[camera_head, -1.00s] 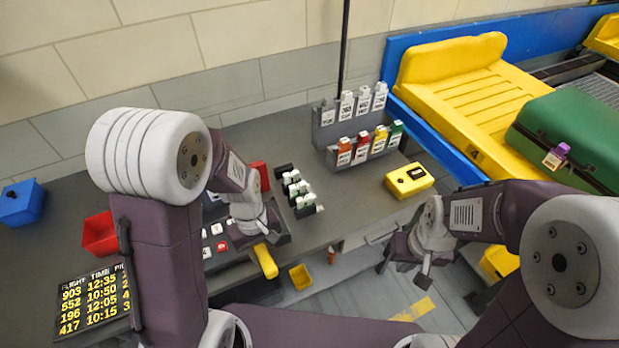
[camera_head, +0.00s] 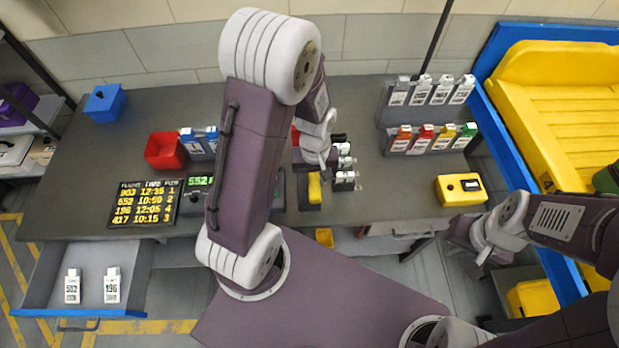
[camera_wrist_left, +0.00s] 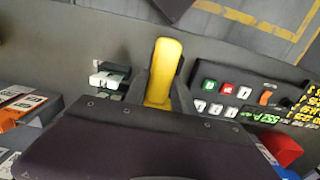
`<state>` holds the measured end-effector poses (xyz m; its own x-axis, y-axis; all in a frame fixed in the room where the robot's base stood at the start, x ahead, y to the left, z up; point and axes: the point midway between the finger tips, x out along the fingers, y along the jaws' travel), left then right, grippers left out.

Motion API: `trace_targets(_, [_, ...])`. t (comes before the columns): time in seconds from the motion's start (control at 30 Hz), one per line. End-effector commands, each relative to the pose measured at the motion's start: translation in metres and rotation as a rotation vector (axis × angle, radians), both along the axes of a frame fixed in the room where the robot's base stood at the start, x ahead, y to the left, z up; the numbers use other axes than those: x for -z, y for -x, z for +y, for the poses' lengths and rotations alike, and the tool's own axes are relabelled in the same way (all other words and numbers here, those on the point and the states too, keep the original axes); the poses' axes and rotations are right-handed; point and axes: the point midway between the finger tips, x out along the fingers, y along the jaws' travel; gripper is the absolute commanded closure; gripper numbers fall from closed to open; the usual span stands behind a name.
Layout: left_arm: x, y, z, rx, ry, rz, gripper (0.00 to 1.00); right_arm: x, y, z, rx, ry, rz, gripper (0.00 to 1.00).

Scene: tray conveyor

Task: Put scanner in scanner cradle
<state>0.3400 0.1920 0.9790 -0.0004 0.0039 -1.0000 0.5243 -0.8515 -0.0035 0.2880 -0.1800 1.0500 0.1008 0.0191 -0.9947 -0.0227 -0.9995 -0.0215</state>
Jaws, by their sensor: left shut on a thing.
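The scanner (camera_head: 314,188), a yellow handle-like piece, is held by my left gripper (camera_head: 313,176) over the desk's front part. In the left wrist view, the yellow scanner (camera_wrist_left: 163,72) stands between the two dark fingers of the left gripper (camera_wrist_left: 160,88), which is shut on it. A dark piece (camera_head: 309,204) shows around the scanner's lower end in the head view; I cannot tell if it is the scanner cradle or whether they touch. My right gripper (camera_head: 482,256) hangs empty in front of the desk at the right; its finger opening is unclear.
Small black-and-white items (camera_head: 344,172) stand just right of the scanner. A button panel (camera_wrist_left: 222,92) lies beside it. A yellow box (camera_head: 461,190), tag rack (camera_head: 428,103), red bin (camera_head: 165,151) and flight board (camera_head: 146,204) are on the desk. An open drawer (camera_head: 90,290) juts out at lower left.

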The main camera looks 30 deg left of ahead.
Motion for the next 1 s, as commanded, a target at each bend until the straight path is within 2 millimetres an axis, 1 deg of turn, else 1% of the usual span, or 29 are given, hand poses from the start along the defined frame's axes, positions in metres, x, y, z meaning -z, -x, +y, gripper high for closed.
trace_targets(0.03, [0.007, -0.008, 0.01, -0.006, 0.0, 0.004, 1.0, -0.003, 0.0, 0.0, 0.0, 0.0, 0.0, 1.0])
trace_targets(0.1, [0.016, -0.019, 0.02, -0.004, 0.0, 0.004, 1.0, -0.005, 0.0, 0.0, 0.0, 0.0, 0.0, 1.0])
trace_targets(0.2, [0.024, -0.029, 0.03, -0.001, 0.0, 0.002, 1.0, -0.007, 0.0, 0.0, 0.0, 0.0, 0.0, 1.0])
trace_targets(0.27, [0.027, -0.032, 0.033, 0.001, 0.001, 0.001, 1.0, -0.007, 0.0, 0.0, 0.0, 0.0, 0.0, 1.0])
trace_targets(0.4, [0.031, -0.033, 0.034, 0.002, 0.0, 0.002, 1.0, -0.007, 0.0, 0.0, 0.0, 0.0, 0.0, 1.0])
trace_targets(0.53, [0.054, -0.032, 0.033, 0.002, 0.001, 0.007, 1.0, -0.01, 0.0, 0.0, 0.0, 0.0, 0.0, 1.0])
trace_targets(0.63, [0.066, -0.033, 0.033, 0.002, 0.001, 0.003, 1.0, -0.011, 0.0, 0.0, 0.0, 0.0, 0.0, 1.0])
trace_targets(0.87, [0.068, -0.033, 0.033, 0.001, 0.0, 0.0, 1.0, -0.01, 0.0, 0.0, 0.0, 0.0, 0.0, 1.0])
trace_targets(1.0, [0.073, -0.033, 0.033, 0.001, 0.0, 0.0, 1.0, -0.007, 0.0, 0.0, 0.0, 0.0, 0.0, 1.0])
